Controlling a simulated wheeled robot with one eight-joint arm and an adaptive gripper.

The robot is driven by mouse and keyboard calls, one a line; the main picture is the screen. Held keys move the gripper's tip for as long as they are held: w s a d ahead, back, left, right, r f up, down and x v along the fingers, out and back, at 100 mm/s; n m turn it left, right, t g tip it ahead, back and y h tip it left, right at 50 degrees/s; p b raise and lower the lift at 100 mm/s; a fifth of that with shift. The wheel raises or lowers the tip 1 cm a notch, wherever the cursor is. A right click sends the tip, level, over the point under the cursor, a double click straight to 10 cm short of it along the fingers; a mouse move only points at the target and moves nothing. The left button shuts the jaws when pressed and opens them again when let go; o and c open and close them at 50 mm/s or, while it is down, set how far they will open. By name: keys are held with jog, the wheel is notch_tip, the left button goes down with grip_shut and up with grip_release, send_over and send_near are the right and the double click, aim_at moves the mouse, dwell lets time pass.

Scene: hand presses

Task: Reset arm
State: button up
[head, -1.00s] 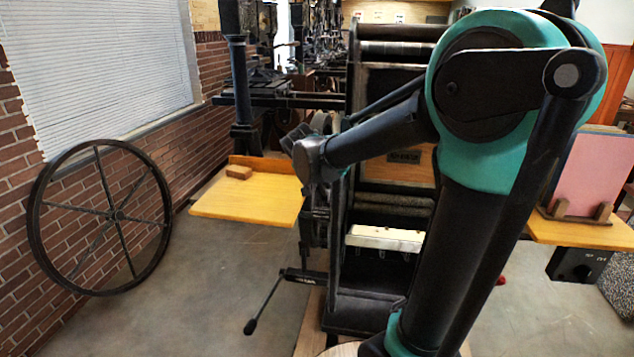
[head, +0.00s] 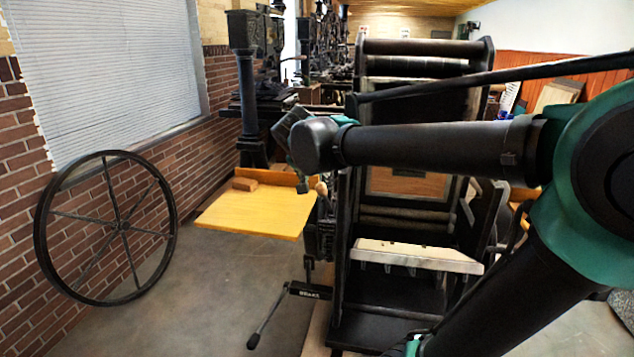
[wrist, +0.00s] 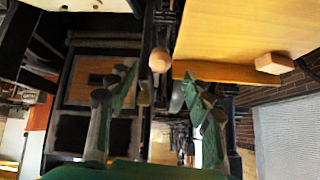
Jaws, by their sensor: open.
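My arm crosses the right half of the head view, with its elbow at the right edge and its forearm reaching left across the hand press (head: 410,310). My gripper (wrist: 158,88) is open in the wrist view, with its two green fingers spread and nothing between them. In the head view the gripper is mostly hidden behind the wrist end. A round wooden knob (wrist: 159,60) shows beyond and between the fingers in the wrist view. It also shows in the head view (head: 321,188), just below the wrist end. I cannot tell whether a finger touches anything.
A yellow wooden side board (head: 258,213) with a small wooden block (head: 244,184) stands left of the press. A large spoked wheel (head: 118,226) leans on the brick wall. Floor between them is clear.

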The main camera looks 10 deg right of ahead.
jog(key=s+d+f+n+g+y, duration=0.1)
jog(key=s+d+f+n+g, duration=0.1)
jog(key=s+d+f, duration=0.3)
jog(key=s+d+f+n+g+y, duration=0.1)
jog(key=s+d+f, duration=0.5)
jog(key=s+f, duration=0.8)
notch_tip(320, 180, down, 7)
jog(key=shift+s+d+r+n+g+y, duration=0.2)
jog(key=shift+n+g+y, duration=0.25)
jog(key=shift+n, duration=0.75)
jog(key=shift+d, duration=0.1)
